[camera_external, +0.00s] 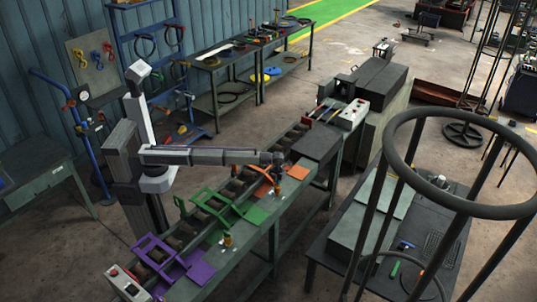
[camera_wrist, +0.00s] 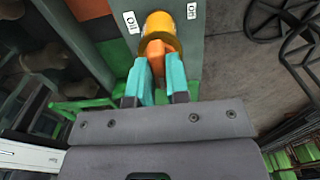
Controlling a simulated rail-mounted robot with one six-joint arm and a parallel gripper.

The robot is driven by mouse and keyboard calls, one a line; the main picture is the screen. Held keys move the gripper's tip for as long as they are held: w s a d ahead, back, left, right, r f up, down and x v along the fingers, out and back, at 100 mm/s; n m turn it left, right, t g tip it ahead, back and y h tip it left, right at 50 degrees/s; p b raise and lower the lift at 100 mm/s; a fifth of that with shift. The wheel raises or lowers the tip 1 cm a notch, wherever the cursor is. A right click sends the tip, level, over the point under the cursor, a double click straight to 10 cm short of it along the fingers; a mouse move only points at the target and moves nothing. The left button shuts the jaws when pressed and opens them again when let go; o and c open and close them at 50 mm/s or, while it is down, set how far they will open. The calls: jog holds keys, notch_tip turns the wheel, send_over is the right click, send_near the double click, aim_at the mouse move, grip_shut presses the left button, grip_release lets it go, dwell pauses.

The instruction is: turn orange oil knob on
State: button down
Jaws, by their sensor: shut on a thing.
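The orange oil knob (camera_wrist: 155,52) sits on a yellow round base (camera_wrist: 159,26) on the grey-green bench edge in the wrist view. White labels stand on both sides of the base; the right one (camera_wrist: 192,10) and the left one (camera_wrist: 131,22) are tilted and hard to read. My gripper (camera_wrist: 160,75) has its two teal fingers on either side of the orange knob, shut on it. In the external view my gripper (camera_external: 284,172) is at the bench's front edge beside the orange section (camera_external: 263,190). The knob itself is too small to make out there.
Green frames (camera_external: 210,208) and purple frames (camera_external: 155,255) stand along the same bench to the left. A dark box (camera_external: 318,145) lies on the bench to the right. A large ring stand (camera_external: 400,150) rises in the foreground right. Floor shows between the benches.

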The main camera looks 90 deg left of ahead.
jog(key=c, duration=1.1)
grip_release()
notch_tip(320, 180, up, 11)
jog(key=p, duration=1.1)
jog(key=shift+f, duration=0.1)
